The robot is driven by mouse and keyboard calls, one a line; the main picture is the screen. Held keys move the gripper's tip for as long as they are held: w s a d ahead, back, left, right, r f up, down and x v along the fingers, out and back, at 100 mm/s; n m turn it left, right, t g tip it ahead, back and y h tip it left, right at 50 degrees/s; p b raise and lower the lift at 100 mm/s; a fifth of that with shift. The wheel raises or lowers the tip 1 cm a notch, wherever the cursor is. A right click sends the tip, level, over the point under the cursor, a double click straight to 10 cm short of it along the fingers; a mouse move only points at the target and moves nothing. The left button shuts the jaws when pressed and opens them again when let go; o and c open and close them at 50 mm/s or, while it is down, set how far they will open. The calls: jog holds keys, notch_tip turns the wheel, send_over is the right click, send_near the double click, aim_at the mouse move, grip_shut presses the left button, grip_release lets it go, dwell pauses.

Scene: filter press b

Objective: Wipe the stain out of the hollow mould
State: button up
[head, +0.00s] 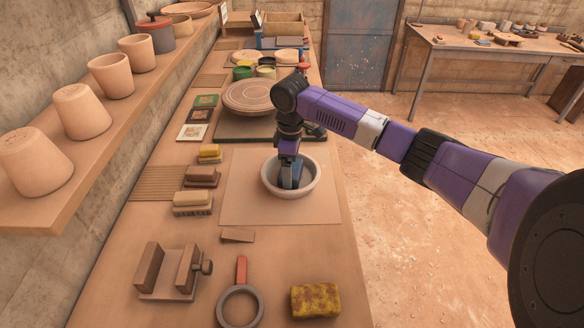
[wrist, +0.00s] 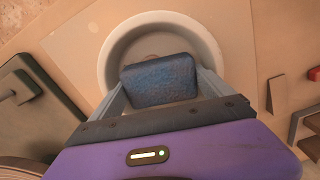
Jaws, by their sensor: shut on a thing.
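The hollow mould is a pale round bowl (head: 315,180) on a square tan board. Its rim also shows in the wrist view (wrist: 107,62). My gripper (head: 289,181) points down into the bowl and is shut on a dark blue sponge (wrist: 160,74), one finger at each side. The sponge is inside the bowl's outline; whether it touches the floor cannot be told. A small brownish patch, seemingly the stain (wrist: 151,57), shows just past the sponge's far edge, partly hidden by it.
Several brushes and blocks (head: 201,176) lie left of the board (head: 240,205). A clamp (head: 168,272), a red-handled ring (head: 240,290) and a yellow stained sponge (head: 316,299) lie at the near end. A shelf with pots (head: 82,110) overhangs the left.

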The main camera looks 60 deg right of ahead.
jog(key=shift+w+a, duration=0.2)
jog(key=shift+w, duration=0.15)
jog(key=shift+s+d+p, duration=0.25)
jog(key=shift+s+p, duration=0.4)
jog(key=shift+w, duration=0.1)
jog(key=shift+w+a, duration=0.2)
jog(key=shift+w, duration=0.35)
jog(key=shift+s, duration=0.1)
jog(key=shift+s+d+p, duration=0.2)
jog(key=shift+s+p, duration=0.4)
jog(key=shift+f, duration=0.1)
